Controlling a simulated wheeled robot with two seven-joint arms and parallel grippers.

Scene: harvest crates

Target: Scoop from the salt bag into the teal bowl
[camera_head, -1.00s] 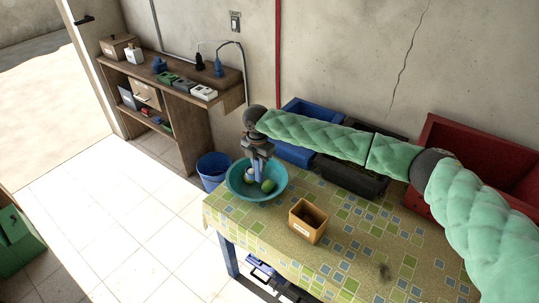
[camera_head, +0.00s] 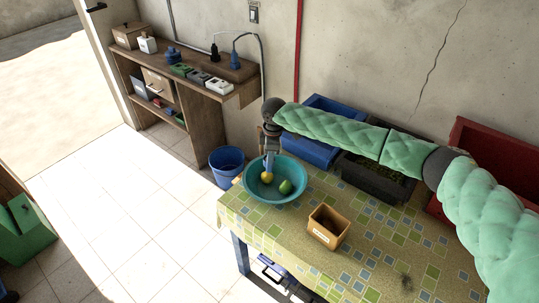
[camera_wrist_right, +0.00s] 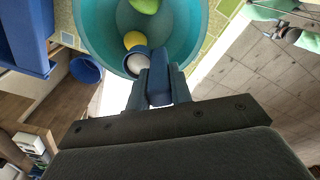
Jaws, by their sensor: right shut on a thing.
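The teal bowl (camera_head: 302,192) stands at the table's far left corner, with a yellow fruit (camera_head: 266,177) and a green fruit (camera_head: 285,187) inside. My right gripper (camera_head: 270,151) is over the bowl's back-left part, shut on a blue handle (camera_wrist_right: 158,80), apparently the scoop's. In the right wrist view a small round cup with white contents (camera_wrist_right: 137,63) shows beyond the fingers, beside the yellow fruit; whether it touches the bowl I cannot tell. A small tan open-topped container with a label (camera_head: 327,228), perhaps the salt bag, stands front right of the bowl. My left gripper is not in view.
A blue bucket (camera_head: 227,162) stands on the floor behind the bowl. A blue crate (camera_head: 333,104), a dark crate (camera_head: 362,182) and a red crate (camera_head: 480,135) line the table's back. The patterned tabletop (camera_head: 370,260) is mostly clear at the front.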

